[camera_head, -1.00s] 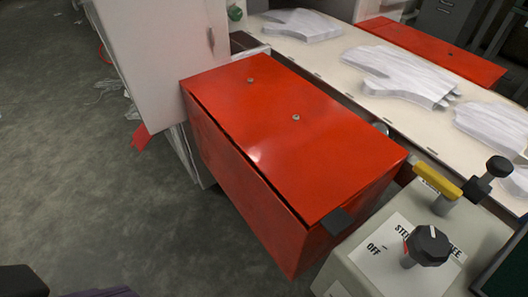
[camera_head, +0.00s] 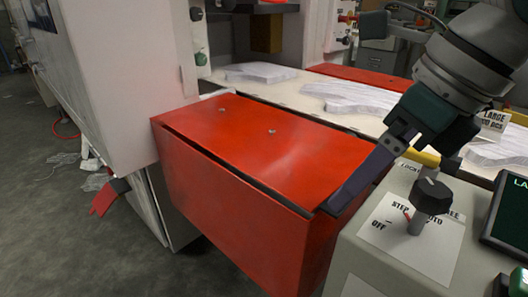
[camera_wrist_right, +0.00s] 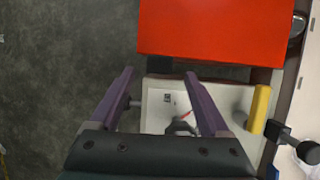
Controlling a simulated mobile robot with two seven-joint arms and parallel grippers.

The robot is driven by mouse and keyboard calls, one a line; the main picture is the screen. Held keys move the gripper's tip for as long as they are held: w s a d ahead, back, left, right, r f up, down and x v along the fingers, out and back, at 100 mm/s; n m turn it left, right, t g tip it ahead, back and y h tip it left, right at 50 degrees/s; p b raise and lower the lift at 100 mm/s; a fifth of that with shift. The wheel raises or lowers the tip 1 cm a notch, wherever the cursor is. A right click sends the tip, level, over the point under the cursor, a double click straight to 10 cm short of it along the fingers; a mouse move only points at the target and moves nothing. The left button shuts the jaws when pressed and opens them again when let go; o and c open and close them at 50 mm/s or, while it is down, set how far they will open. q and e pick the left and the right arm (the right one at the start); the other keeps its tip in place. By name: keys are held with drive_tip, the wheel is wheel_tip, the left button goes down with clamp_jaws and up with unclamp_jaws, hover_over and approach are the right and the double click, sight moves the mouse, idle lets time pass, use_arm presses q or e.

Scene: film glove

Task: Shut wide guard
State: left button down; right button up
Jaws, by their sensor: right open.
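The wide guard, as I take it, is the red box-like cover (camera_head: 235,150) in the middle of the head view. A dark gap runs along the front edge between its top and front panel. It also shows as a red panel (camera_wrist_right: 213,28) in the right wrist view. My right gripper (camera_head: 338,208) is open and empty at the guard's near right corner. Its fingers hide the small dark handle there; I cannot tell whether they touch it. In the right wrist view the open fingers (camera_wrist_right: 158,78) point at the guard's edge, with the control panel beneath. My left gripper is out of view.
The grey control box (camera_head: 410,225) with a black knob (camera_head: 431,195) and yellow-handled lever (camera_head: 422,158) stands right of the guard. Behind is a pale conveyor (camera_head: 290,92) with white glove shapes. A white machine cabinet (camera_head: 110,80) stands left.

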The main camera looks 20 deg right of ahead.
drive_tip(key=shift+x, duration=1.3)
drive_tip(key=shift+a, duration=0.1)
clamp_jaws()
idle(0.4)
